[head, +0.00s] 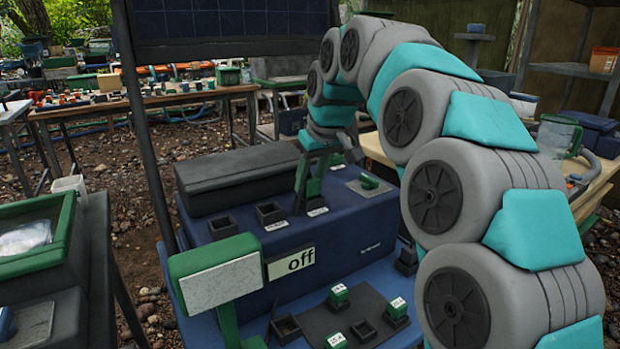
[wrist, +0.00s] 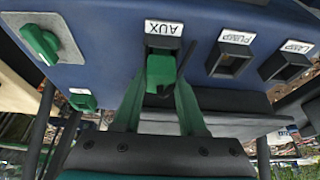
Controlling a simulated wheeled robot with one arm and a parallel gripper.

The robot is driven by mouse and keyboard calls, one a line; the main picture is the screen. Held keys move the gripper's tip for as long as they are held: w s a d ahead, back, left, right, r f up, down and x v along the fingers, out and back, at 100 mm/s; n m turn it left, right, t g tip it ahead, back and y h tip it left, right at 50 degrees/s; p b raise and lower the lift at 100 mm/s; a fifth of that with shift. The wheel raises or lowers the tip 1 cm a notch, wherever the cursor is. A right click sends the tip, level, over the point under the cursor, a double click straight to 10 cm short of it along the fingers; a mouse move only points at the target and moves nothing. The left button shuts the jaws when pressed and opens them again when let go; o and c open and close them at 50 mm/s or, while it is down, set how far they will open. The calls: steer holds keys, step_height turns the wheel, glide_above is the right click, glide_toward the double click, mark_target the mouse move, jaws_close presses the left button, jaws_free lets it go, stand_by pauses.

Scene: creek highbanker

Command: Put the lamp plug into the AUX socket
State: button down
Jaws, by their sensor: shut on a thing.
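My gripper (head: 312,178) is shut on the green lamp plug (wrist: 160,72), its green fingers on either side of it. The plug is lined up with the dark AUX socket (wrist: 161,42) and overlaps its mouth; how deep it sits cannot be told. In the head view the plug (head: 314,188) is partly hidden by the fingers. The PUMP socket (wrist: 229,60) and LAMP socket (wrist: 286,65) stand empty beside it. All three are on the blue power box (head: 345,228). A sign on the box's front reads "off" (head: 291,263).
A green switch (head: 370,182) sits on the box top near the AUX socket. A long dark case (head: 235,178) lies behind the sockets. Below, a dark panel (head: 335,318) holds green labelled blocks. A green-framed board (head: 215,278) stands at the front left.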

jaws_free()
stand_by(0.6)
steer(key=shift+r, duration=0.1)
steer(key=shift+r+p, duration=2.25)
steer(key=shift+r, duration=1.2)
steer(key=s+d+f+m+g, duration=0.1)
steer(key=s+d+f, duration=0.4)
steer(key=s, duration=0.8)
steer(key=s+d+f+m+g+h, duration=0.1)
steer(key=s+d+f+m+g, duration=0.1)
steer(key=s+d+f, duration=0.4)
steer(key=s+d+f+m+g+h, duration=0.1)
steer(key=s+d+f, duration=0.5)
steer(key=s+f, duration=0.7)
steer(key=s+m+g, duration=0.1)
steer(key=s+m, duration=0.1)
steer(key=s, duration=0.7)
steer(key=shift+d+m, duration=0.2)
steer(key=shift+m, duration=0.2)
